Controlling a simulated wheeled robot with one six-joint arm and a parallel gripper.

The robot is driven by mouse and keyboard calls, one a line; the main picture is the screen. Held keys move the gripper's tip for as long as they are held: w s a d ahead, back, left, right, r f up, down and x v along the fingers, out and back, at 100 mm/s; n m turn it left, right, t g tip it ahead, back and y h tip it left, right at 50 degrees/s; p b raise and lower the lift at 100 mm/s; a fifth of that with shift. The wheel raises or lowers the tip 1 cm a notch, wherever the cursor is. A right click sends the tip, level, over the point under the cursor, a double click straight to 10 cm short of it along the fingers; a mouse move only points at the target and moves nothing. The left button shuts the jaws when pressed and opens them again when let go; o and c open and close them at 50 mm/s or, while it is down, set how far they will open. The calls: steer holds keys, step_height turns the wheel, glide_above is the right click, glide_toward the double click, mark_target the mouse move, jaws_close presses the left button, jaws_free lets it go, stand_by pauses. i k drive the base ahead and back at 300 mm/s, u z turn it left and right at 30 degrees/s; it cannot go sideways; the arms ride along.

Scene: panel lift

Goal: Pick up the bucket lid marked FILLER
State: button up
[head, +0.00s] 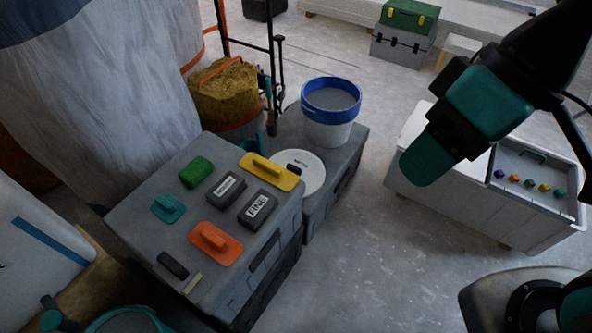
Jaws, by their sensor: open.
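The lid's left edge is partly hidden by the nearer grey case and a yellow float. My arm, dark with teal parts, is at the upper right, apart from the lid. My gripper's fingers do not show.
The nearer grey case (150,225) carries a yellow float (269,172), an orange float (216,242), a teal float (168,208), a green block (196,172) and dark blocks, one marked FINE. A white bin (440,197) with coloured knobs stands right. Floor between is clear.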

mark_target(310, 168)
steer(key=z, duration=0.9)
steer(key=i, duration=1.55)
steer(key=u, duration=2.65)
